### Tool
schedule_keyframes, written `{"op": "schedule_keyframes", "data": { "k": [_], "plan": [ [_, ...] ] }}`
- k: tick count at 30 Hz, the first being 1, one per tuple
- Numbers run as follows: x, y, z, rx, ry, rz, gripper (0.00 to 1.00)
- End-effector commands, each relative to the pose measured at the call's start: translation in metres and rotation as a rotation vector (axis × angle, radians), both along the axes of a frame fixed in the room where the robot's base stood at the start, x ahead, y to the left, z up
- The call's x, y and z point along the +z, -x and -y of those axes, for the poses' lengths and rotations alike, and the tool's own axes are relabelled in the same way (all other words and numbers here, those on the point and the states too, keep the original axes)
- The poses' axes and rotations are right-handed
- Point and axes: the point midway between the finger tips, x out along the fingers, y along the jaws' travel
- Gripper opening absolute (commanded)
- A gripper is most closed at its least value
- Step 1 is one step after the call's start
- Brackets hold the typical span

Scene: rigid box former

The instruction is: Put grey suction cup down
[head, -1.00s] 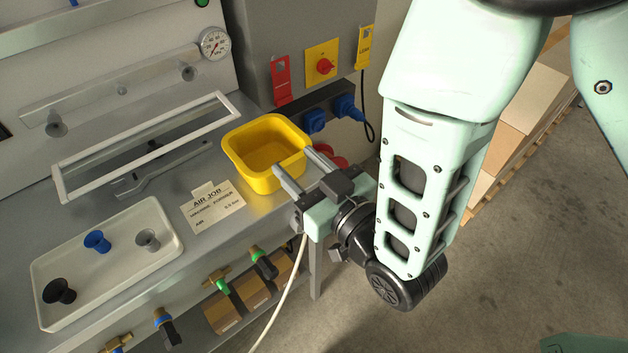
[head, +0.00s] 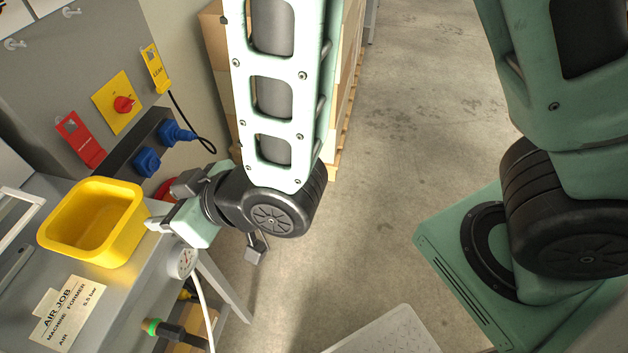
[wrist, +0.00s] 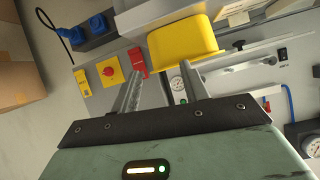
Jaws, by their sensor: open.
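No grey suction cup can be made out in either current view; the tray with the loose cups is out of the head view. My gripper (head: 156,213) is beside the right side of the yellow bin, near the bench's end. In the wrist view my gripper (wrist: 160,73) has its two grey fingers apart, with nothing held between them. The yellow bin (head: 125,244) stands on the bench corner; in the wrist view it (wrist: 185,47) is just beyond the fingertips.
The AIR JOB card (head: 68,312) lies on the bench. The electrical cabinet (head: 75,70) with a red switch (head: 124,104) and blue plugs (head: 177,133) stands behind. Open floor (head: 400,180) lies to the right.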

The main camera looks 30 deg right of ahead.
Motion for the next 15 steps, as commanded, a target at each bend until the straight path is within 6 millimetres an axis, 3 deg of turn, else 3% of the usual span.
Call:
{"op": "schedule_keyframes", "data": {
  "k": [8,15],
  "plan": [
    [0.015,0.020,0.056,-0.005,0.267,-0.306,0.45],
    [0.039,0.065,0.126,-0.017,0.523,-0.555,0.45]
  ]
}}
